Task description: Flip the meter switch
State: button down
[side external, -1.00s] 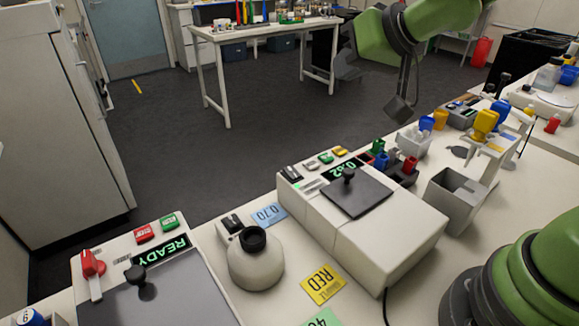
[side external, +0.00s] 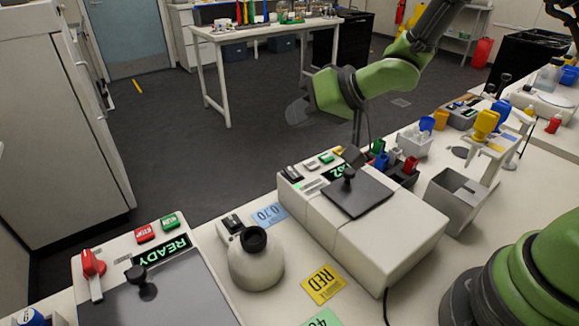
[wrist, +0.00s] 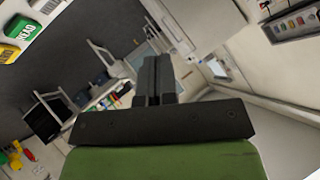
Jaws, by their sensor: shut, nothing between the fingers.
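The meter (side external: 385,235) is a white box with a dark lid and black knob. In the wrist view my gripper's fingers (wrist: 155,82) are together and empty. A green READ button (wrist: 27,28) and a yellow button (wrist: 8,53) show at upper left there. I cannot make out the switch there.
A white round vessel (side external: 256,262) stands left of the meter, beside a blue card (side external: 269,215). A yellow card (side external: 323,284) lies in front. Small coloured racks (side external: 396,165) and a grey bin (side external: 458,200) stand to the right. A shaker with a READY display (side external: 161,256) is at left.

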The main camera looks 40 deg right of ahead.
aim_at(293, 168)
jog(key=shift+w+f, duration=0.25)
jog(key=shift+f, duration=1.1)
jog(key=shift+w+f, duration=0.3)
jog(key=shift+f, duration=1)
jog(key=shift+w+f, duration=0.25)
jog(key=shift+f, duration=1.1)
jog(key=shift+f, duration=0.1)
jog(key=shift+f, duration=0.3)
jog(key=shift+w+f, duration=0.15)
jog(key=shift+f, duration=0.2)
jog(key=shift+r, duration=0.1)
jog(key=shift+r, duration=0.65)
jog(key=shift+s+r, duration=0.2)
jog(key=shift+r, duration=0.65)
jog(key=shift+s+r, duration=0.25)
jog(key=shift+r, duration=0.55)
jog(key=shift+s+r, duration=0.2)
jog(key=shift+r, duration=0.65)
